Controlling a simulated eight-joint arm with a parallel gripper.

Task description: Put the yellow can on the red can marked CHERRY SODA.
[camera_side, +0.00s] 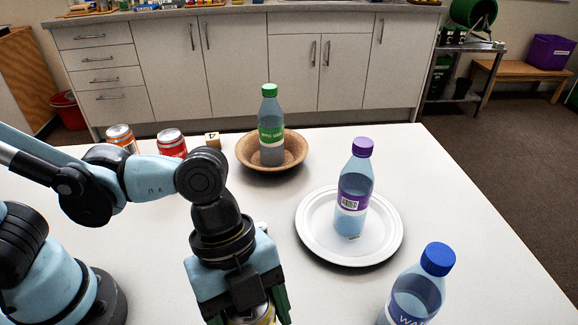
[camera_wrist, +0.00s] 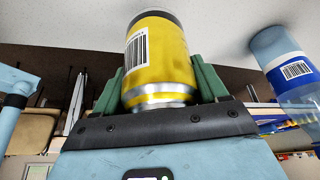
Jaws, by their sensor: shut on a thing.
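The yellow can (camera_wrist: 165,62) is between the green fingers of my gripper (camera_wrist: 158,82) in the wrist view. A barcode shows on its side. My gripper (camera_side: 250,311) is at the bottom of the side view and hides most of the yellow can; a sliver of the can (camera_side: 266,315) shows. A red can (camera_side: 172,144) stands at the back left of the table, well beyond my gripper. Its lettering is too small to read. My arm hides part of its lower side.
An orange can (camera_side: 122,138) stands left of the red can, and a wooden cube (camera_side: 212,140) right of it. A brown bowl (camera_side: 293,154) holds a green-capped bottle (camera_side: 271,125). A white plate (camera_side: 385,245) holds a purple-capped bottle (camera_side: 355,188). A blue-capped bottle (camera_side: 415,290) stands front right.

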